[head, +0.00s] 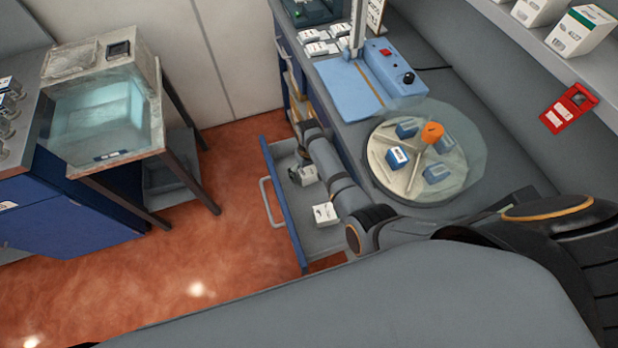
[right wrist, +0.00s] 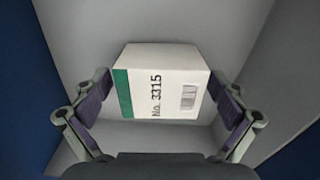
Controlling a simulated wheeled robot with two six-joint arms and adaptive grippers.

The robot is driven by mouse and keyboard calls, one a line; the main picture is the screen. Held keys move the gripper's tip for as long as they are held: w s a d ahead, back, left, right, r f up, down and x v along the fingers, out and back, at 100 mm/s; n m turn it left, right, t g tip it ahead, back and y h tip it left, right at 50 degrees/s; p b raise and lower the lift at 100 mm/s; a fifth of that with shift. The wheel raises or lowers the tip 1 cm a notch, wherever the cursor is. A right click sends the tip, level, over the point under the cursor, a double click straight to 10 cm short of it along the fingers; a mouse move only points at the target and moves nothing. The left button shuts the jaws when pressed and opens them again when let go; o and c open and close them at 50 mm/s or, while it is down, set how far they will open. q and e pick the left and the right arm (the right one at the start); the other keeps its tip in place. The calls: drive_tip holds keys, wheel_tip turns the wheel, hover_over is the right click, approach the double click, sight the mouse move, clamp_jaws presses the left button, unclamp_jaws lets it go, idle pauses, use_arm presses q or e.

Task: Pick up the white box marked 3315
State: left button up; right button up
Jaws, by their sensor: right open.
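The white box marked "No. 3315" (right wrist: 165,85) has a green band along its left edge and a barcode. It lies on the grey drawer floor in the right wrist view. My right gripper (right wrist: 161,86) is open, with one finger at each side of the box, very close to it; I cannot tell whether they touch. In the head view my right gripper (head: 302,172) is small, down inside the open drawer, and partly hides what lies there. My left gripper is not in view.
A second white box (head: 325,213) lies nearer in the open blue drawer (head: 285,215). The counter above bears a blue machine (head: 385,75) and a round turntable (head: 405,185) with blue boxes. A shelf at the upper right holds white boxes (head: 575,33).

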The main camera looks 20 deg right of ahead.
drive_tip(key=shift+f, duration=0.1)
drive_tip(key=c, duration=1.4)
